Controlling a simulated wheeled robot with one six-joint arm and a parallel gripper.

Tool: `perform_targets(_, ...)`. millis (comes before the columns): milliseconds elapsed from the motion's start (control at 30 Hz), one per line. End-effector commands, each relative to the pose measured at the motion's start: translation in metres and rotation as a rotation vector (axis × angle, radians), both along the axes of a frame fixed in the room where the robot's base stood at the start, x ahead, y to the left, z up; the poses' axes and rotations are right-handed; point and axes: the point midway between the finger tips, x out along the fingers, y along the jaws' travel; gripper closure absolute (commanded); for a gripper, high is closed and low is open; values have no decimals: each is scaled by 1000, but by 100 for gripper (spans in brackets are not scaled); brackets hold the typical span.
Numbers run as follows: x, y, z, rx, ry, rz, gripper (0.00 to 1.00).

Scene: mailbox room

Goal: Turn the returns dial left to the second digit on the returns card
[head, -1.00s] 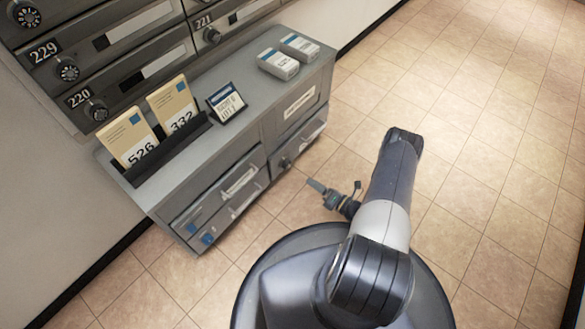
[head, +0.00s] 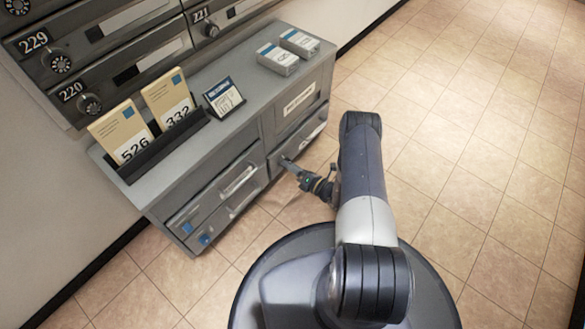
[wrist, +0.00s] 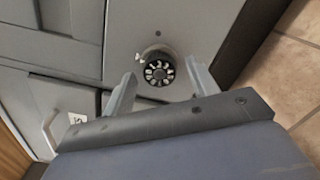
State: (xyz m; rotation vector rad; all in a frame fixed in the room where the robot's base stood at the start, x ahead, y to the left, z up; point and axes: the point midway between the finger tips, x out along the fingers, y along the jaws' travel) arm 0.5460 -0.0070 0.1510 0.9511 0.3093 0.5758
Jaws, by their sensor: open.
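The returns dial (wrist: 159,71) is a black knob with white digits on the grey lower cabinet door, upright in the wrist view. My gripper (wrist: 158,88) is open, one finger on each side of the dial in that view; I cannot tell whether either finger touches it. In the head view my gripper (head: 292,167) is at the lower right door of the cabinet and hides the dial. A small dark-framed card (head: 224,98) stands on the cabinet top, probably the returns card; its print is too small to read.
The grey cabinet (head: 255,122) also bears a dark holder with two envelopes marked 526 (head: 121,132) and 332 (head: 167,97), and two small boxes (head: 278,59). Mailboxes with black dials, numbered 229, 220 and 221, are above. The tiled floor (head: 470,130) at the right is clear.

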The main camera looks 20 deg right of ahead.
Motion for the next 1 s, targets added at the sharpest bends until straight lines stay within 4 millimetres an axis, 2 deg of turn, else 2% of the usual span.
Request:
perform_targets(267, 1, 1, 0, 0, 0, 0, 45)
perform_targets(800, 1, 0, 0, 0, 0, 0, 89)
perform_targets(1000, 1, 0, 0, -10, -7, 0, 89)
